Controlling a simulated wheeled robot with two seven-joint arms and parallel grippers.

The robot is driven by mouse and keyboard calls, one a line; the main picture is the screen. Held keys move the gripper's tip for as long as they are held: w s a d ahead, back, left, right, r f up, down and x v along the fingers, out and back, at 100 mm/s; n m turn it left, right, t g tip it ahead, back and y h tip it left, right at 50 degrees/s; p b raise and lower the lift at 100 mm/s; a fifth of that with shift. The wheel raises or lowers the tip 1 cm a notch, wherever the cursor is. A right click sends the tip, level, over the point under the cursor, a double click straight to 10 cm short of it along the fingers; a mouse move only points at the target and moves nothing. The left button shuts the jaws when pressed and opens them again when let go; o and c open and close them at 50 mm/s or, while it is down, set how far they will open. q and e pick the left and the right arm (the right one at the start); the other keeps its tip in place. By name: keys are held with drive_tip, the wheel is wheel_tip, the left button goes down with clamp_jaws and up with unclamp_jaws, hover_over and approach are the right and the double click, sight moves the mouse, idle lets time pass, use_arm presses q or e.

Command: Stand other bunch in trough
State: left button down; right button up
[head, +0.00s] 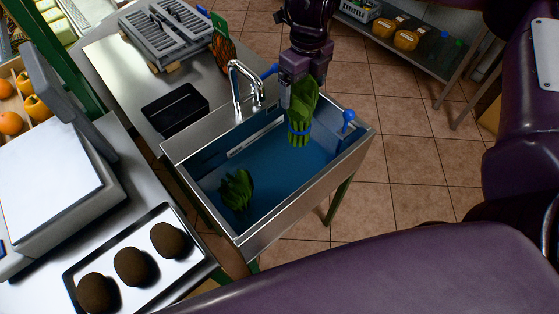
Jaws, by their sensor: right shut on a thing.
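The trough (282,222) is a steel sink with a blue inside, in the middle of the head view. One green leafy bunch (236,190) is inside it at the left end. My right gripper (299,82) is above the trough's far side, shut on the other green bunch (302,108). That bunch is upright with a blue band near its lower end, which hangs over the basin. I cannot tell whether it touches the trough floor. My left gripper is not in view.
A curved tap (240,84) rises at the trough's back left, near the held bunch. Blue knobs (348,116) stick up by the rim. A black tray (175,109) and grey rack (166,34) are on the counter left. A metal tray (148,287) holds brown round things.

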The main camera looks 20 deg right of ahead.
sight(299, 135)
wheel_tip(299, 135, down, 15)
drive_tip(key=b, duration=0.3)
drive_tip(key=shift+r, duration=0.15)
drive_tip(key=shift+f+b, duration=0.85)
drive_tip(key=shift+f, duration=1.05)
drive_tip(key=o, duration=1.3)
drive_tip(key=shift+f, duration=0.15)
drive_tip(key=shift+o, duration=0.2)
drive_tip(key=shift+r, duration=0.5)
wheel_tip(299, 135, up, 11)
drive_tip(key=p, duration=0.3)
drive_tip(key=shift+r, duration=0.2)
